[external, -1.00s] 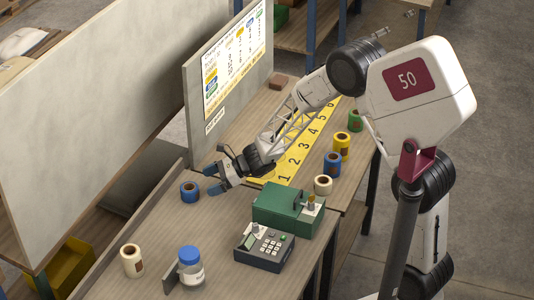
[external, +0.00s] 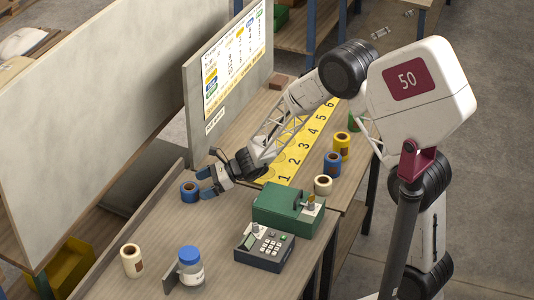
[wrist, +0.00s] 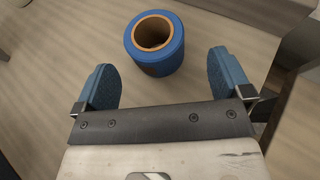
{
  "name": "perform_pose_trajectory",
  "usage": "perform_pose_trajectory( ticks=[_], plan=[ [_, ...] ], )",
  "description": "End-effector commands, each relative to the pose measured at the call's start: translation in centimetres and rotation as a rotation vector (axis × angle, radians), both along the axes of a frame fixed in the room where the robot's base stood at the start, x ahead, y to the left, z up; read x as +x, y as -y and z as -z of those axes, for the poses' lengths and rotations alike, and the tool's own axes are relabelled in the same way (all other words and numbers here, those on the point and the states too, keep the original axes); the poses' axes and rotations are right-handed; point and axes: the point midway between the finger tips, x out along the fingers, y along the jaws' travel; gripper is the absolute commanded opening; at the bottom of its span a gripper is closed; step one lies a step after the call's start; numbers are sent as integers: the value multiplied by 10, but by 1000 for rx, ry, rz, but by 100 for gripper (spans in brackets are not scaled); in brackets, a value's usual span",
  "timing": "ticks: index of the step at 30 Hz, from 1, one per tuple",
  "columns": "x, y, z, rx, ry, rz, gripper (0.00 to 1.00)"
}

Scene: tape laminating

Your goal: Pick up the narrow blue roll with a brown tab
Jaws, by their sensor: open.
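A blue roll (external: 188,193) with a brown core stands upright on the table at the left. It also shows in the wrist view (wrist: 158,69), top centre, just beyond the fingertips and between their lines.
A yellow roll (external: 342,145), a cream roll (external: 323,186) and a partly hidden green roll (external: 354,122) stand along the right. A green machine (external: 285,212), a keypad device (external: 264,248), a blue-lidded jar (external: 190,272) and another cream roll (external: 132,262) stand nearer. A panel (external: 228,90) rises behind.

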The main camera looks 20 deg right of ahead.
Motion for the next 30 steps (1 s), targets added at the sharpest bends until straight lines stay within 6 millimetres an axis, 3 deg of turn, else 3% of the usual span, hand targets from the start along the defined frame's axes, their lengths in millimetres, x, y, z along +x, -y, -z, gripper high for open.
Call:
perform_pose_trajectory(
  ticks=[8,22,30],
  plan=[
    [0,-4,2,0,0,-1,97],
    [3,-44,18,-1,-1,-1,97],
    [4,-48,20,-1,0,0,97]
  ],
)
